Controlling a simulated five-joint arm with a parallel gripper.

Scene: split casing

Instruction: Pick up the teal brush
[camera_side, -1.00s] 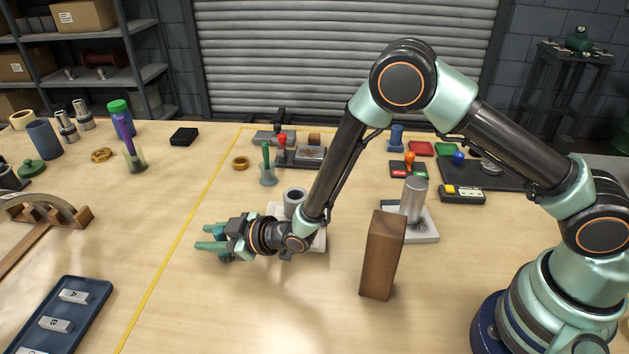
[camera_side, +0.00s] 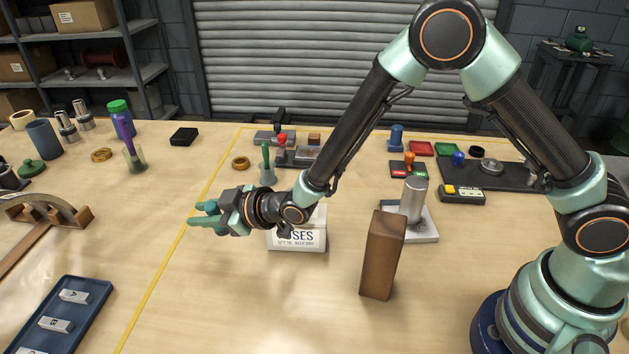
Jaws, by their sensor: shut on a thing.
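A teal-green handle, which looks like the teal brush (camera_side: 265,155), stands upright in a small translucent cup (camera_side: 268,175) behind the white box. My gripper (camera_side: 203,215) points left over the table, in front of and to the left of that cup and apart from it. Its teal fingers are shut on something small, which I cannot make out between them.
A white box with lettering (camera_side: 297,240) sits below my wrist. A brown wooden block (camera_side: 382,262) stands to its right, near a metal cylinder (camera_side: 413,200) on a plate. A purple handle (camera_side: 126,135) leans in another cup at the left. The front middle of the table is clear.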

